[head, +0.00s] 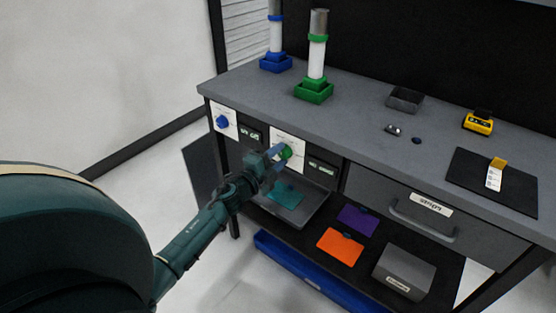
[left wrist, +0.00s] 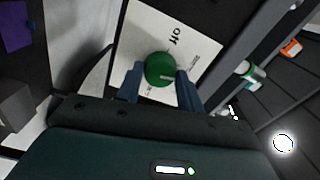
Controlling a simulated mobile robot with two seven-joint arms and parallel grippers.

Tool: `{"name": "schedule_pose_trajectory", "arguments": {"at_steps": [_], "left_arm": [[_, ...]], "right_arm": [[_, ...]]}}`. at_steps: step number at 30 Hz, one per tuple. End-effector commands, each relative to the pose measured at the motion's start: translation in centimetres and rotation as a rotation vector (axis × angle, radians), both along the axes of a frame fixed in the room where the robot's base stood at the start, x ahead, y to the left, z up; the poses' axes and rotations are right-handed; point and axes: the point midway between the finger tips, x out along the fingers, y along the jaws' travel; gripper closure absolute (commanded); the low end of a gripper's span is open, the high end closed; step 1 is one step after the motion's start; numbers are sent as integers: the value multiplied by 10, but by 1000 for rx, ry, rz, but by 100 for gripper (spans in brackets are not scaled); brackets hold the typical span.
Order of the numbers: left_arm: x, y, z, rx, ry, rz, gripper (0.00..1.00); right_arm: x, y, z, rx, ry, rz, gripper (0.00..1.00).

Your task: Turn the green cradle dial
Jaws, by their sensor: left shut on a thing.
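The green cradle dial (left wrist: 160,69) sits on a white panel with an "off" mark, seen in the left wrist view. In the head view the green dial (head: 286,152) shows on the white panel (head: 291,141) on the bench front. My left gripper (head: 277,157) is at the dial, its blue fingers on either side of it, shut on it. The left gripper also shows in the left wrist view (left wrist: 161,85). The green cradle (head: 314,93) stands on the bench top and holds a white cylinder (head: 317,58). My right gripper is not in view.
A blue dial (head: 222,122) is on another white panel to the left. A blue cradle (head: 275,64) stands behind the green one. A grey drawer (head: 412,213) is to the right. Orange (head: 339,244) and purple (head: 357,219) sheets lie on the lower shelf.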

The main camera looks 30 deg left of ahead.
Motion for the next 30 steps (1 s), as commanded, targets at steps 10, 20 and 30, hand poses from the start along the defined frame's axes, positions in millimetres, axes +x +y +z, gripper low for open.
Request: {"name": "schedule_pose_trajectory", "arguments": {"at_steps": [10,20,30], "left_arm": [[-1,0,-2,327,-25,-1,86],[0,0,-2,573,-44,-1,86],[0,0,-1,698,-53,-1,86]], "right_arm": [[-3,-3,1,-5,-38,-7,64],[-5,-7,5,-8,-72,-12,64],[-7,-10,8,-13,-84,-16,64]]}}
